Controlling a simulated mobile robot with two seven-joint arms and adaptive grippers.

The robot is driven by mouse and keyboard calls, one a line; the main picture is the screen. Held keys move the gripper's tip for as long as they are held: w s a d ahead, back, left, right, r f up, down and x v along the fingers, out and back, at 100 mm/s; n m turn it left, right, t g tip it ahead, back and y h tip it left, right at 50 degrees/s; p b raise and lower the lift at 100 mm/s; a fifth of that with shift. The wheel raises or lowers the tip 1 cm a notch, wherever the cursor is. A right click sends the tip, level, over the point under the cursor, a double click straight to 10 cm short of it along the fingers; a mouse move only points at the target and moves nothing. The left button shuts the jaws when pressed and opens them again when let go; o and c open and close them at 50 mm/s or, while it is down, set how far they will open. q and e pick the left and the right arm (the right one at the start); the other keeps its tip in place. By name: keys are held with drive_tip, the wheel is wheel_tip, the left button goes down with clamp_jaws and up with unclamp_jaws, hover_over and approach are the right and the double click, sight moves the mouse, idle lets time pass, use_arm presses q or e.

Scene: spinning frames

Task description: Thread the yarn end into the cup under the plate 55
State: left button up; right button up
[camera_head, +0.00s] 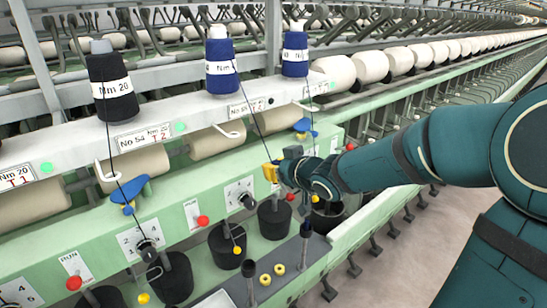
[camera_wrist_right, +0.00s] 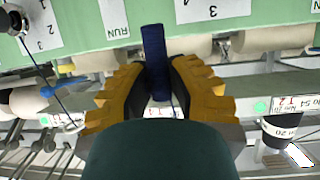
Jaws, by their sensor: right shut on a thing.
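The plate with small print, seemingly 55 (camera_head: 247,107), is on the white rail below a blue yarn cone (camera_head: 221,62). A dark yarn runs from this cone down to my right gripper (camera_head: 271,172). In the wrist view my right gripper (camera_wrist_right: 158,95) has its yellow fingers shut on a dark blue piece (camera_wrist_right: 154,50), apparently the yarn end. The gripper is in front of the green beam, above a black cup (camera_head: 275,220) and apart from it. The cup's inside is hard to see. My left gripper is not in view.
More black cups (camera_head: 226,246) line the beam, with red and yellow knobs beside them. A blue guide (camera_head: 130,192) sticks out at left. A grey tray (camera_head: 312,250) with upright posts and yellow rings stands in front. The aisle floor (camera_head: 400,255) at right is clear.

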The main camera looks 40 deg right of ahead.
drive_tip(key=s+d+f+n+y+b, duration=0.1)
drive_tip(key=s+f+b, duration=0.15)
drive_tip(key=f, duration=0.75)
drive_tip(key=s+f+n+y+b, duration=0.15)
drive_tip(key=f+b, duration=0.25)
drive_tip(key=f, duration=0.6)
drive_tip(key=w+b, duration=0.3)
drive_tip(key=w, duration=0.4)
drive_tip(key=a+f+b, duration=0.1)
drive_tip(key=a+b, duration=0.3)
drive_tip(key=a, duration=0.2)
drive_tip(key=shift+s+a, duration=0.15)
drive_tip(key=shift+s, duration=0.05)
